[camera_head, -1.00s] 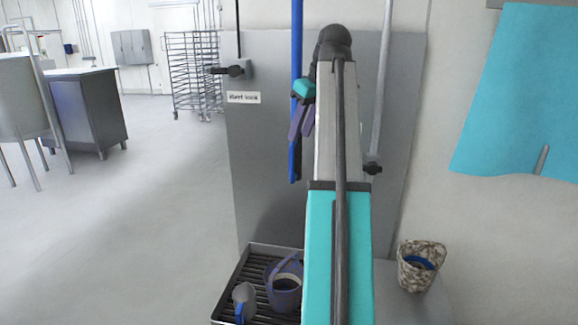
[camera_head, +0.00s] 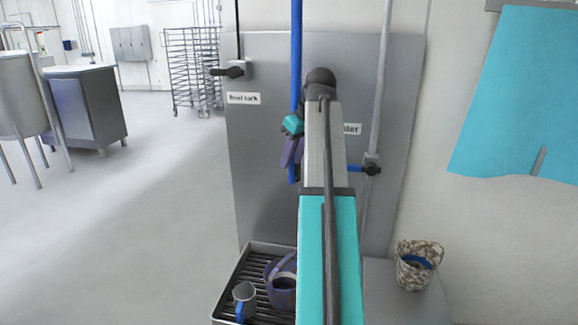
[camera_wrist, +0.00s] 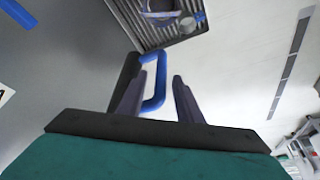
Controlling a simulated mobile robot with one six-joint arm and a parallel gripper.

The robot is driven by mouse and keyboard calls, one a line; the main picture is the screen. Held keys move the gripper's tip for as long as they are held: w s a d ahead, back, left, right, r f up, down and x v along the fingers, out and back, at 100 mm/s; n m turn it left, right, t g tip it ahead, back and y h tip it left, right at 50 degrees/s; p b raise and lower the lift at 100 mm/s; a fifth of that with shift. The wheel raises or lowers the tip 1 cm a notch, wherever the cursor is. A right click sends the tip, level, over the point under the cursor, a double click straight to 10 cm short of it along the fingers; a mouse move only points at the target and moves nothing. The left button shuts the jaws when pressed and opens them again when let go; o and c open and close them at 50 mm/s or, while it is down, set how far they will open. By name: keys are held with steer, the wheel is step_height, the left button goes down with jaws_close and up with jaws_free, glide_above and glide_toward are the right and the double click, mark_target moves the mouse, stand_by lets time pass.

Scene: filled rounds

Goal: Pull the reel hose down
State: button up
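The blue reel hose (camera_head: 296,55) hangs straight down in front of the grey wall panel in the head view. My gripper (camera_head: 292,150) is at its lower part and partly covers it; the blue end shows just below. In the wrist view my gripper (camera_wrist: 160,75) has its two dark fingers apart. A blue loop (camera_wrist: 160,88) shows between them, closer to the left finger, which hides part of it. The loop seems to belong to the hose's lower end. I cannot tell whether a finger touches it.
A slatted tray (camera_head: 262,247) below holds a purple bucket (camera_head: 281,292) and a grey mug (camera_head: 244,293). A woven basket (camera_head: 416,268) stands right. A valve with a blue lever (camera_head: 357,169) sits on the pipe behind my arm. Open floor lies left.

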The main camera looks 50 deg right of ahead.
steer(key=shift+p+x, duration=0.45)
steer(key=shift+x, duration=1.8)
jaws_close()
